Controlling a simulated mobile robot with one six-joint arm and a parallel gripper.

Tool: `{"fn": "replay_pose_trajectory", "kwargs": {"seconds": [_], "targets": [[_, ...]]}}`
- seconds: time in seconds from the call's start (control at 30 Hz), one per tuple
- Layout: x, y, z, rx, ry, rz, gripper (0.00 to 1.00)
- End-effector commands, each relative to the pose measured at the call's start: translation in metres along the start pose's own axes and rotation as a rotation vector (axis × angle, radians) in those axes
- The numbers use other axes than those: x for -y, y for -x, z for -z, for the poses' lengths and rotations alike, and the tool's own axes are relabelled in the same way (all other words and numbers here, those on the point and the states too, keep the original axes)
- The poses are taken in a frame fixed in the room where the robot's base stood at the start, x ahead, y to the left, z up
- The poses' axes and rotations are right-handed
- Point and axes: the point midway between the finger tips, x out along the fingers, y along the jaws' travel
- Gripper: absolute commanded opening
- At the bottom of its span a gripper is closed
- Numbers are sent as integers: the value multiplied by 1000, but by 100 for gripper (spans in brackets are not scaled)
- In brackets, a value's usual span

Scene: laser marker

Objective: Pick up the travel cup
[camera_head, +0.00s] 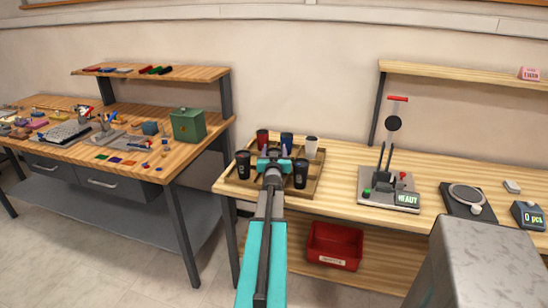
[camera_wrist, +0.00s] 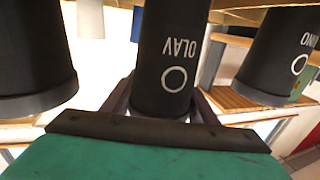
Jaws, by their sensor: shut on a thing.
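My gripper (camera_head: 274,164) is at the near side of a wooden tray (camera_head: 317,182) of travel cups on the right-hand bench. In the wrist view a black travel cup (camera_wrist: 170,60) marked OLAV with a white ring stands between the two fingers, which are shut on it. My gripper mostly hides this cup in the head view. I cannot tell whether its base is clear of the tray. A black cup (camera_head: 243,164) is to its left and another black cup (camera_head: 300,173) to its right. A red cup (camera_head: 262,138), a blue cup (camera_head: 287,143) and a white cup (camera_head: 311,146) stand behind.
The neighbouring black cups are close on both sides. A lever press (camera_head: 391,185) on a grey base stands right of the tray, with a scale (camera_head: 466,199) further right. A red bin (camera_head: 334,246) is on the lower shelf. A cluttered workbench (camera_head: 190,152) stands left.

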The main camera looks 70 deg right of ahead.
Motion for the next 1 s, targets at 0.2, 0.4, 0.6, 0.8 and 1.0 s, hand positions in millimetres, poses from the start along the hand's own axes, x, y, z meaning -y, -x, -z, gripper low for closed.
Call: {"fn": "replay_pose_trajectory", "kwargs": {"seconds": [0.2, 0.4, 0.6, 0.8, 1.0], "targets": [[-4, 20, 10, -1, 1, 0, 44], [-9, 45, 13, -1, 2, 0, 44], [-14, 71, 16, -1, 1, 0, 44], [-20, 95, 18, -1, 1, 0, 44], [-22, 108, 22, 2, 0, 2, 44]]}}
